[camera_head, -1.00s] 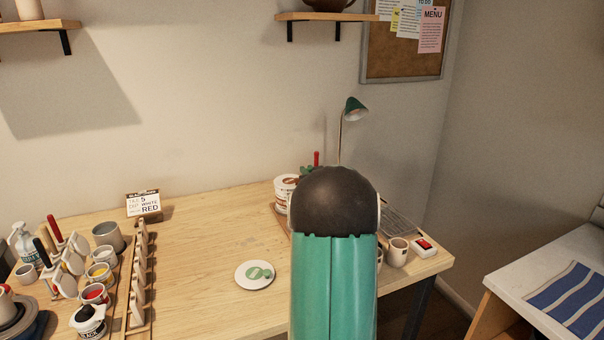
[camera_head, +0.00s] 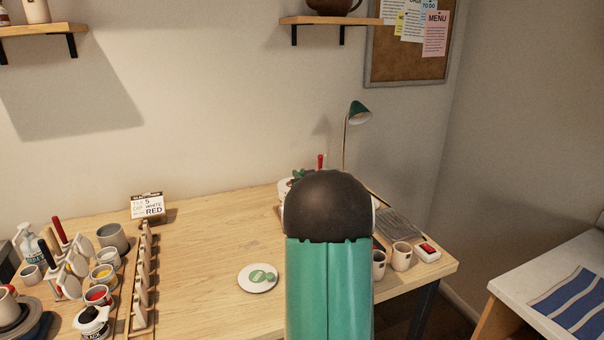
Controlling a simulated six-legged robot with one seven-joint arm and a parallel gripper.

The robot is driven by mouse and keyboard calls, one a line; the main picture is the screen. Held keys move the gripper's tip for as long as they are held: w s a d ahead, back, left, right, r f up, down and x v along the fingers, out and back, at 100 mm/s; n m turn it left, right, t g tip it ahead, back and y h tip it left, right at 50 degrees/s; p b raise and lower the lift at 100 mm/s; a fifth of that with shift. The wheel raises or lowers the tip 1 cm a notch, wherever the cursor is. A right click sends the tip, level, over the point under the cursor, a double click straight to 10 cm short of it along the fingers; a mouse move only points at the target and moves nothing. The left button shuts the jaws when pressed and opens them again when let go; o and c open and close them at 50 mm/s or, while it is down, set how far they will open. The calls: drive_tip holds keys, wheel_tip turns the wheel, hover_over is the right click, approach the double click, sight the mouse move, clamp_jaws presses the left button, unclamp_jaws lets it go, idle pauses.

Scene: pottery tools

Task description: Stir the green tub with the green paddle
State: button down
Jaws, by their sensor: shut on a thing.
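My own green arm with its dark rounded joint fills the lower middle of the view. My gripper is not visible; the arm hides whatever is behind it. I see neither a green tub nor a green paddle that I can make out. A white tub (camera_head: 284,186) shows only its left edge past the dark joint. A red upright handle (camera_head: 320,161) and a bit of green (camera_head: 299,174) stick up behind the joint; what they belong to is hidden.
Pots with yellow (camera_head: 102,272) and red (camera_head: 97,295) contents, a black-labelled pot (camera_head: 92,321) and a wooden rack (camera_head: 142,278) crowd the left. A sign (camera_head: 147,206) stands behind. Mugs (camera_head: 401,256), a red-switched box (camera_head: 427,252) and a lamp (camera_head: 358,112) are right.

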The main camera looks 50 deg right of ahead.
drive_tip(key=shift+s+d, duration=0.15)
drive_tip(key=shift+d, duration=0.4)
drive_tip(key=shift+s+d, duration=0.15)
drive_tip(key=shift+d, duration=0.35)
